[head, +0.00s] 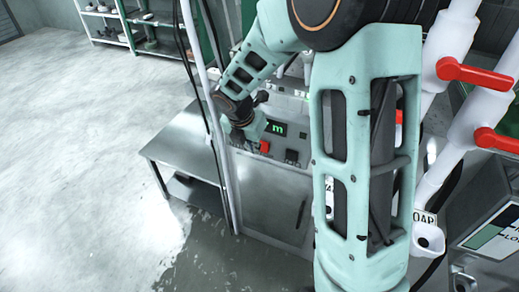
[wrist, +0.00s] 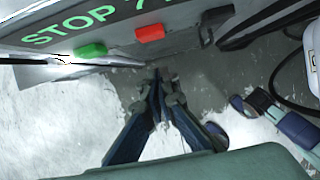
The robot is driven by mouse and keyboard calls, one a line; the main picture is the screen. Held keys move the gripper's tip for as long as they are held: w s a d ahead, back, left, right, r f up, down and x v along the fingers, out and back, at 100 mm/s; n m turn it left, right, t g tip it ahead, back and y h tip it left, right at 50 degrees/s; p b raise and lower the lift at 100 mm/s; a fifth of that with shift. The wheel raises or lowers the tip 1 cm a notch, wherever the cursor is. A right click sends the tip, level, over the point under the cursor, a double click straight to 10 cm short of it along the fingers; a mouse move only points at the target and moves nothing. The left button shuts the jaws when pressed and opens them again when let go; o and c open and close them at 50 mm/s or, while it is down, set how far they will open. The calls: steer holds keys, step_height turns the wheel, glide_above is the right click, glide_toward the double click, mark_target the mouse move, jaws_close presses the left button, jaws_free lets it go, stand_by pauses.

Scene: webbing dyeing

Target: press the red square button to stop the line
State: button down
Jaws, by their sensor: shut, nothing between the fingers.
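The red square button (head: 265,147) is on the front of the control panel, below a lit green display (head: 278,129). It also shows in the wrist view (wrist: 150,33), to the right of a green button (wrist: 90,50). My gripper (wrist: 158,74) is shut and empty. In the wrist view its fingertips appear below the red button, with a gap between them in the picture; I cannot tell the depth. In the head view my wrist is beside the panel, just left of the display, and my fingers are not clear there.
A metal table (head: 177,147) stands left of the panel's cabinet (head: 268,195). White pipes with red valve handles (head: 475,72) stand at the right. A thin white upright post (head: 213,130) and cables run close to my wrist.

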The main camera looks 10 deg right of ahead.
steer(key=v, duration=0.5)
steer(key=shift+s+a+r+p, duration=0.15)
steer(key=shift+r+p, duration=0.1)
steer(key=shift+p, duration=0.15)
stand_by(0.3)
